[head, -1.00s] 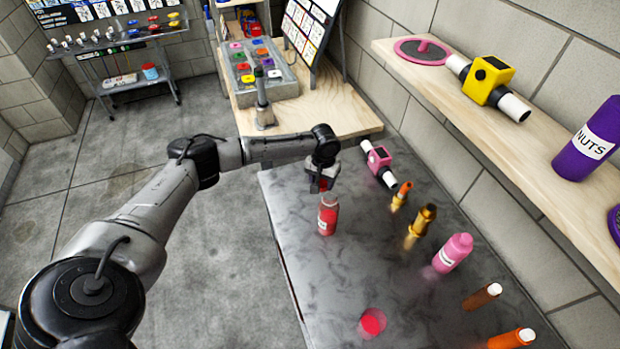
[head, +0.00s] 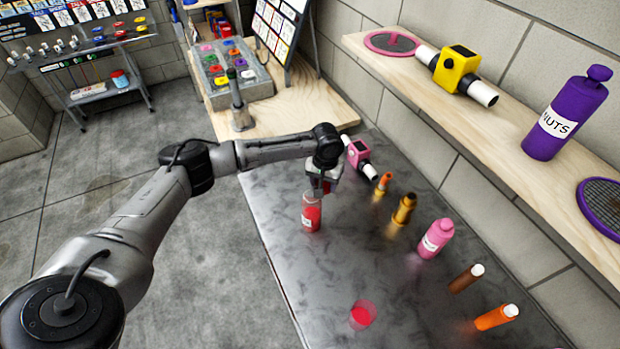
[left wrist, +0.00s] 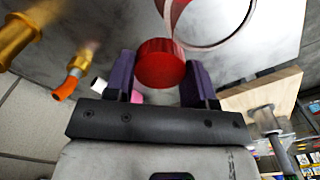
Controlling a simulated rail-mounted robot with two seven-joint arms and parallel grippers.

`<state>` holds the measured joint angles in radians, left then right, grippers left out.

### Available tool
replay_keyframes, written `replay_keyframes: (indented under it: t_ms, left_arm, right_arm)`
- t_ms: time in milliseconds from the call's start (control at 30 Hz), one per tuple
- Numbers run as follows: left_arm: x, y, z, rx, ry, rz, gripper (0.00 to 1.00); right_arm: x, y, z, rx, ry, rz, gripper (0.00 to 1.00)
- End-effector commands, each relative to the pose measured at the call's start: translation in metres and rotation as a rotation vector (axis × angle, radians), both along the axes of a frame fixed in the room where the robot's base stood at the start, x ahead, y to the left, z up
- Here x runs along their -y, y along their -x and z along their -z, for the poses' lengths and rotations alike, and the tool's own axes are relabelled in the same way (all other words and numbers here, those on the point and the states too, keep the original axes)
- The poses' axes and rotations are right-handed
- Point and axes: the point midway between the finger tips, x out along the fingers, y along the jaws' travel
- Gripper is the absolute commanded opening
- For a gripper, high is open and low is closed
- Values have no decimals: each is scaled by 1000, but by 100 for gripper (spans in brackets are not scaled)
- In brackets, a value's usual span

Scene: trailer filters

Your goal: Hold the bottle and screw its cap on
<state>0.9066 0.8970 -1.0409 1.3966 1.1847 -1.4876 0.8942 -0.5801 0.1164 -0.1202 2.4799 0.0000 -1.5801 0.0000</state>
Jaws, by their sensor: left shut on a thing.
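The red bottle (head: 311,220) with a white label stands upright on the dark table, near its left edge. My left gripper (head: 323,188) hangs pointing down at the bottle's top, slightly to its right in the head view. In the left wrist view, my left gripper (left wrist: 162,80) has its two dark purple fingers on either side of a red cap (left wrist: 160,62) and is shut on it. A curved red and white rim, apparently the bottle's, shows just beyond the cap. I cannot tell whether cap and bottle touch. My right gripper is not in view.
A red translucent cup-like thing (head: 362,314) stands at the table's front. A pink bottle (head: 435,238), a gold nozzle (head: 404,209), an orange-tipped fitting (head: 382,185) and a pink boxy device (head: 358,156) stand to the right. A wooden shelf (head: 520,130) runs along the right wall.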

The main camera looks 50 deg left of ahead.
Motion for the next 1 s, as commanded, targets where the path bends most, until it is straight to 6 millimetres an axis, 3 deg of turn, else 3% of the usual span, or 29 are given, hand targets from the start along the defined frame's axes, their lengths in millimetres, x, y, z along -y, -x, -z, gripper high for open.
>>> replay_keyframes:
  t_ms: [33,233,400,500,700,1000]
  left_arm:
    - [28,-7,-12,8,5,33,28]
    - [146,-14,-68,11,2,162,28]
    - [237,5,-121,9,-1,290,28]
    - [277,23,-147,9,-2,359,28]
    - [324,54,-180,4,-2,453,28]
    - [339,69,-192,0,-1,487,28]
  right_arm:
    - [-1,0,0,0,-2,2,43]
    - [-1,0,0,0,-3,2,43]
    - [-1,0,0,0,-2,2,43]
    - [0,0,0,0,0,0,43]
    - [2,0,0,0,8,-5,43]
    - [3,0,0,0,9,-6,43]
